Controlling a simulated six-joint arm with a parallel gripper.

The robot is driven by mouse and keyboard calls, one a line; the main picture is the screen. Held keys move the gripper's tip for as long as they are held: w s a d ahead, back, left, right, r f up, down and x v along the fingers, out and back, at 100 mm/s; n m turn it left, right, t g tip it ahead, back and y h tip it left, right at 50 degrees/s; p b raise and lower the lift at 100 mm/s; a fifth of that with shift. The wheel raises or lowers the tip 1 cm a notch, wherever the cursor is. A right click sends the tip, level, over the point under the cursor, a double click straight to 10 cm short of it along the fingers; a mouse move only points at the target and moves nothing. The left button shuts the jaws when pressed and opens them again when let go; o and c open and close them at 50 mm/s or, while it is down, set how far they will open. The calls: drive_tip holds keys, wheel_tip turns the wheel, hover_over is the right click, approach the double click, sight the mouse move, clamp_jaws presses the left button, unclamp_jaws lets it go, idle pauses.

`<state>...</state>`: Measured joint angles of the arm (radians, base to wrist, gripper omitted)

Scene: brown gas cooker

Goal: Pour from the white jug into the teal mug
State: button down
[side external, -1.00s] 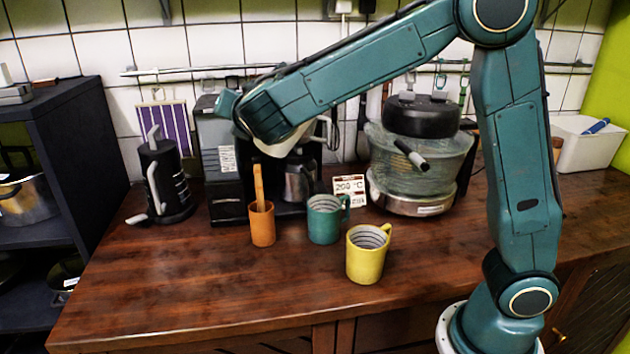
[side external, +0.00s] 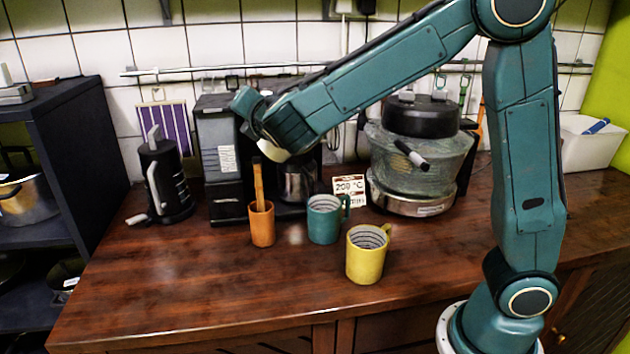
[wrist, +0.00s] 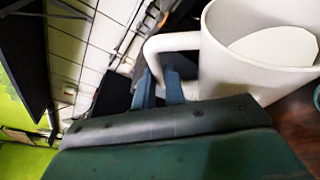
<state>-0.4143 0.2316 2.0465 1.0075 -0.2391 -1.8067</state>
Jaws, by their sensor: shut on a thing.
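The white jug (wrist: 214,62) fills the upper right of the wrist view, its open rim and pale inside showing. My gripper (wrist: 158,88) is shut on the jug's handle, at the left of its body. In the side view only a small white part of the jug (side external: 270,151) shows under my wrist, and my fingers are hidden there. The jug is held in the air behind and above the mugs. The teal mug (side external: 323,225) stands upright on the counter, to the right of and below the jug. A teal edge shows at the right of the wrist view.
An orange cup (side external: 262,227) with a wooden stick stands left of the teal mug, and a yellow mug (side external: 364,262) stands in front right. A coffee machine (side external: 218,165) and a glass cooker (side external: 415,155) stand behind. The counter's front left is clear.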

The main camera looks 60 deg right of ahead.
drive_tip(key=shift+s+d+r, duration=0.1)
idle(0.6)
drive_tip(key=shift+s+d+r+m+t, duration=0.15)
drive_tip(key=shift+r+m+t, duration=0.15)
drive_tip(key=shift+r+m, duration=0.2)
drive_tip(key=shift+s+r+m+t, duration=0.15)
drive_tip(key=shift+r+m+t, duration=0.15)
drive_tip(key=shift+r+m, duration=0.15)
idle(2.3)
drive_tip(key=shift+f, duration=0.1)
drive_tip(key=shift+w+a+f+n+g, duration=0.15)
drive_tip(key=shift+w+f+n+g, duration=0.05)
drive_tip(key=shift+f+n, duration=0.25)
drive_tip(key=shift+w+a+f+n+g, duration=0.1)
drive_tip(key=shift+w+f+n+g, duration=0.15)
drive_tip(key=shift+f, duration=0.25)
drive_tip(key=shift+w+a+n+g, duration=0.25)
drive_tip(key=shift+w+n+g, duration=0.1)
drive_tip(key=shift+n, duration=0.4)
drive_tip(key=shift+w+a, duration=0.15)
drive_tip(key=shift+w, duration=0.05)
